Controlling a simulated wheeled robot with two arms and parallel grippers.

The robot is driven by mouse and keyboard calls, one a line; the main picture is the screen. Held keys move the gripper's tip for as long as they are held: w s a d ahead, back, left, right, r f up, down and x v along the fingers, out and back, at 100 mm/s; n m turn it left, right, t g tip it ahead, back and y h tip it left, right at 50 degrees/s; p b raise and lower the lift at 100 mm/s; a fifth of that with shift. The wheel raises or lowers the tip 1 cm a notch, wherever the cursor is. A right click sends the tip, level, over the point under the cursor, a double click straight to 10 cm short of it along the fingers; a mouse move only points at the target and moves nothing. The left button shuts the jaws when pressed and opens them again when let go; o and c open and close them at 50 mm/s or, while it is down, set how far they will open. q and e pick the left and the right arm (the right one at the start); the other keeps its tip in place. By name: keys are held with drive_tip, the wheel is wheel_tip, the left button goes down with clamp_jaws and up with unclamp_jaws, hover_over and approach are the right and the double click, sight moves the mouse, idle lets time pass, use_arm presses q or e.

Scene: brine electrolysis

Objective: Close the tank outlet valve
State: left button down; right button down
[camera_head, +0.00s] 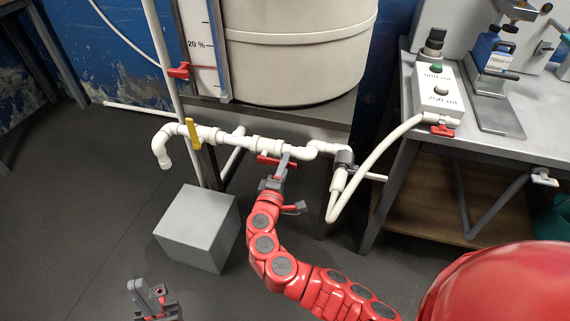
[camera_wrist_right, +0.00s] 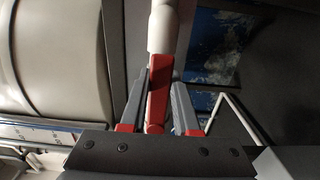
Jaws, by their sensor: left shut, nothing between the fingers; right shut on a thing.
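A white pipe run (camera_head: 210,134) passes below the big cream tank (camera_head: 295,55). A valve with a red lever handle (camera_head: 268,160) sits on this pipe, right of a yellow lever handle (camera_head: 193,134). The red handle looks roughly in line with the pipe. My right gripper (camera_head: 282,167) is shut on the red handle. In the right wrist view the red handle (camera_wrist_right: 158,88) lies between the two grey fingers, with the white pipe (camera_wrist_right: 163,28) beyond it. My left gripper (camera_head: 147,296) is low at the bottom left, shut and empty, apart from the pipe.
A grey box (camera_head: 199,230) stands on the floor below the pipe. A metal table (camera_head: 485,140) on the right carries a dispenser with a red valve (camera_head: 443,131). A white hose (camera_head: 372,160) loops beside my right arm.

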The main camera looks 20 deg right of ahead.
sight(268, 158)
drive_tip(key=shift+r+n+p, duration=0.3)
drive_tip(key=shift+n+p, duration=0.1)
drive_tip(key=shift+p, duration=0.15)
drive_tip(key=r+n+p, duration=0.1)
drive_tip(key=p, duration=0.1)
drive_tip(key=r+n+p, duration=0.1)
drive_tip(key=n+p, duration=0.1)
drive_tip(key=a+r+n+p, duration=0.1)
drive_tip(key=n+p, duration=0.1)
drive_tip(key=p, duration=0.1)
drive_tip(key=shift+w+r, duration=0.25)
drive_tip(key=shift+r, duration=0.05)
drive_tip(key=n+p, duration=0.1)
drive_tip(key=n, duration=0.1)
drive_tip(key=w+a+r+n+p, duration=0.1)
drive_tip(key=n+p, duration=0.1)
drive_tip(key=a+r+n+p, duration=0.1)
drive_tip(key=n+p, duration=0.1)
drive_tip(key=shift+w+r, duration=0.15)
drive_tip(key=n+p, duration=0.1)
drive_tip(key=a+n+p, duration=0.1)
drive_tip(key=shift+w+a+r+n, duration=0.1)
drive_tip(key=shift+w+r+n, duration=0.1)
drive_tip(key=shift+w+n, duration=0.15)
drive_tip(key=shift+w+a+n+p, duration=0.35)
drive_tip(key=shift+a+n, duration=0.1)
drive_tip(key=shift+n, duration=0.45)
drive_tip(key=shift+w+a+n+p, duration=0.35)
drive_tip(key=shift+a+n, duration=0.1)
drive_tip(key=shift+n, duration=0.4)
